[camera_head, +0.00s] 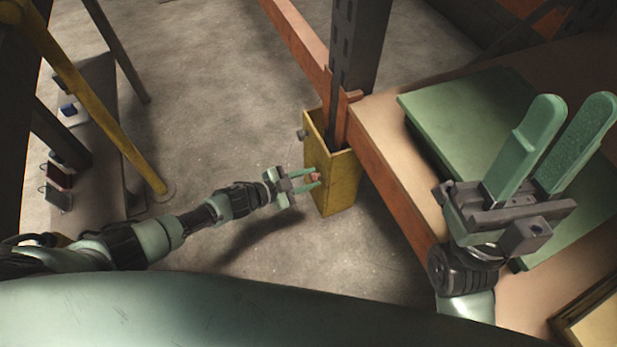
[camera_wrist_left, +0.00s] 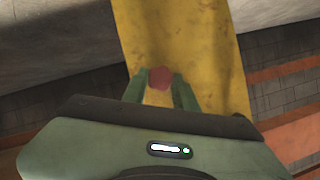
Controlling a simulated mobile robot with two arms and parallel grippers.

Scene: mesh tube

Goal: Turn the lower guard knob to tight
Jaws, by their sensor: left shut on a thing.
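The yellow guard (camera_head: 340,183) stands on the floor around the foot of the dark rack upright. A small reddish knob (camera_head: 314,176) is low on its left face. An upper dark knob (camera_head: 302,134) sticks out near the guard's top left. My left gripper (camera_head: 316,180) is at the reddish knob, its fingers shut on it. In the left wrist view the knob (camera_wrist_left: 160,78) sits between the tips of my left gripper (camera_wrist_left: 160,86), with the yellow guard (camera_wrist_left: 185,35) behind it. My right gripper (camera_head: 566,135) is open and empty above the shelf at the right.
A wooden shelf (camera_head: 385,125) with an orange beam (camera_head: 390,185) and a green board (camera_head: 470,115) lies right of the guard. A yellow rail (camera_head: 95,100) and small devices on a grey ledge (camera_head: 98,90) are at the left. The concrete floor between is clear.

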